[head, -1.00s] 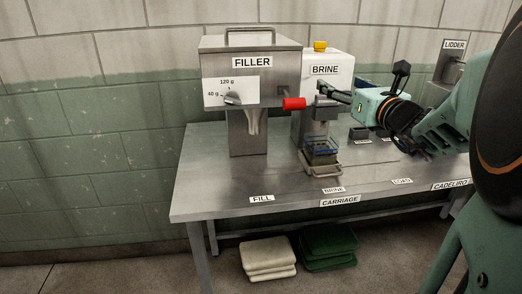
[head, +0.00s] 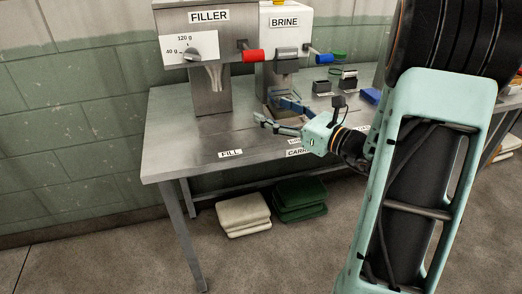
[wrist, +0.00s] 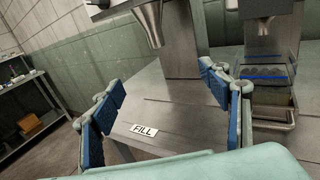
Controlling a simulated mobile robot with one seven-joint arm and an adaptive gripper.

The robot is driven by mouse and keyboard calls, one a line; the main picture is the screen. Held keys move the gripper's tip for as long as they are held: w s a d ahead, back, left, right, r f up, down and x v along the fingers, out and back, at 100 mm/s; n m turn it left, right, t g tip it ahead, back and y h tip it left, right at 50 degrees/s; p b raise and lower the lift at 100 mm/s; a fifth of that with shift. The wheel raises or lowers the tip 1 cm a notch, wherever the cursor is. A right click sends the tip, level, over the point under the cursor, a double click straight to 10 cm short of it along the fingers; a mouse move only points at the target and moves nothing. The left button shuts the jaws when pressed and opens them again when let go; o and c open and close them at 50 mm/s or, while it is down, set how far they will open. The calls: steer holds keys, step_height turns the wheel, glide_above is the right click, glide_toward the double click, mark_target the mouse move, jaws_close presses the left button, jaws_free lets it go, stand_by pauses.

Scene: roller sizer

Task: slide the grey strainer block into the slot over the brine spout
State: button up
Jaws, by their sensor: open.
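The white BRINE machine (head: 300,36) stands right of the filler, with its steel spout (head: 284,68) below the label. A grey block-shaped piece (head: 285,52) is at the top of that spout; I cannot tell whether it is the strainer block or the slot housing. Dark grey blocks (head: 322,87) stand on the table to the right; which one is the strainer is unclear. My gripper (head: 271,111) is open and empty, left-front of the spout, above the table. In the wrist view, its blue-padded fingers (wrist: 165,95) are wide apart, with the spout (wrist: 264,24) beyond the right finger.
The FILLER (head: 205,75) with a red handle (head: 253,56) is at left. A blue handle (head: 323,59) sticks out from BRINE. The carriage (wrist: 270,123) with a blue-striped container (wrist: 266,74) is below the spout. The front-left tabletop is clear around the FILL label (wrist: 144,130).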

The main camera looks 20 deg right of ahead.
steer(key=s+a+f+n+g+y, duration=0.2)
steer(key=s+a+f+y, duration=0.1)
steer(key=f, duration=0.6)
steer(key=shift+s+a+n+g, duration=0.4)
steer(key=shift+s+a, duration=0.05)
steer(key=shift+a, duration=0.45)
